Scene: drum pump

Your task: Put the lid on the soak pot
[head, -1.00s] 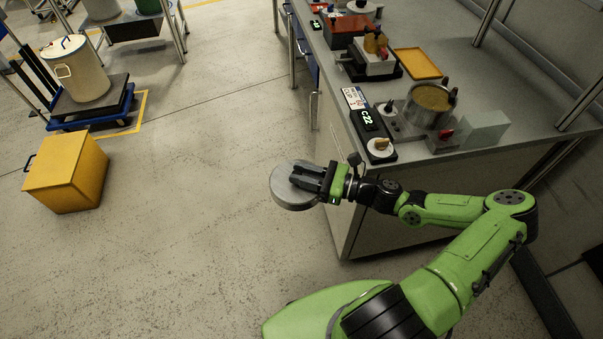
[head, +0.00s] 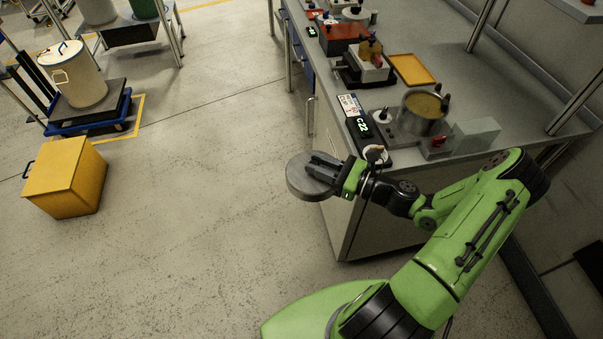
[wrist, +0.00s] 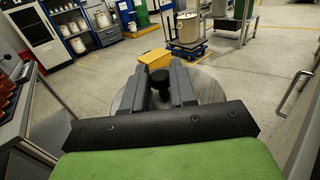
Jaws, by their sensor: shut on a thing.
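The lid (head: 306,186) is a round grey metal disc, held roughly level in the air off the near left corner of the bench. My gripper (head: 318,164) is shut on the lid's knob; in the wrist view the dark knob (wrist: 160,77) sits between the two fingers and the lid (wrist: 205,83) spreads out below them. The soak pot (head: 420,124) is a metal pot standing open on the bench, with tan contents and dark handles. It lies up and to the right of my gripper in the head view, well apart from the lid. The wrist view does not show the pot.
A control panel reading C22 (head: 361,127) lies left of the pot. A yellow tray (head: 413,70) and a red box (head: 341,38) are farther back. A yellow bin (head: 66,178) stands on open floor.

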